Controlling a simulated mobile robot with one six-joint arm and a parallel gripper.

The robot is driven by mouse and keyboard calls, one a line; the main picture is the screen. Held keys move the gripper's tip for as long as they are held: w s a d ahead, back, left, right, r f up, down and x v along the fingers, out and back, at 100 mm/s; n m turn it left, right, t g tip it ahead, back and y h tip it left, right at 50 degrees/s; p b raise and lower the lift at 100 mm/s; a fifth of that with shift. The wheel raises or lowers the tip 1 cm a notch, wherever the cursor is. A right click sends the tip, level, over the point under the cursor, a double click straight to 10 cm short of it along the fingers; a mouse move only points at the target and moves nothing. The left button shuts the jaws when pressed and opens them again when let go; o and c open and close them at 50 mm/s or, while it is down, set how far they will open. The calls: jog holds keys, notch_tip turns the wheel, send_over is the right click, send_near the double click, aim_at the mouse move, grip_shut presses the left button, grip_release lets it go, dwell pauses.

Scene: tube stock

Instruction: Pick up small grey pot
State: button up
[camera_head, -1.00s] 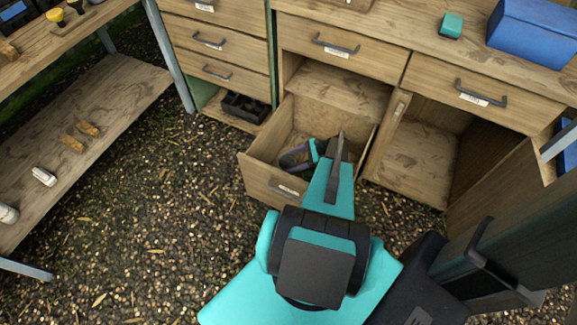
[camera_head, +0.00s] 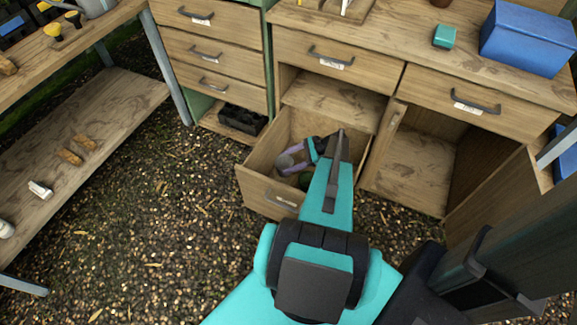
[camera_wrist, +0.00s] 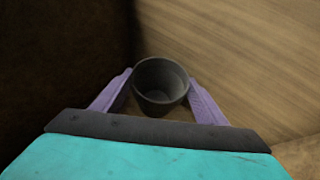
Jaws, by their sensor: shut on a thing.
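The small grey pot (camera_wrist: 160,84) is a dark, round, open-topped pot. In the wrist view it sits upright between the two purple fingers of my gripper (camera_wrist: 158,92), which are shut on it. In the head view my gripper (camera_head: 297,160) is inside the open lower drawer (camera_head: 268,190). My arm hides much of the drawer's inside, and I cannot pick out the pot clearly there. I cannot tell whether the pot touches the drawer floor.
Drawer walls stand close around my gripper. A cupboard (camera_head: 415,160) is open to the right. A blue box (camera_head: 528,38) and a small teal block (camera_head: 444,36) are on the worktop. A black tray (camera_head: 242,120) sits low to the left. The gravel floor at left is clear.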

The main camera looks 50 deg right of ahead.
jog(key=shift+r, duration=0.3)
dwell(0.5)
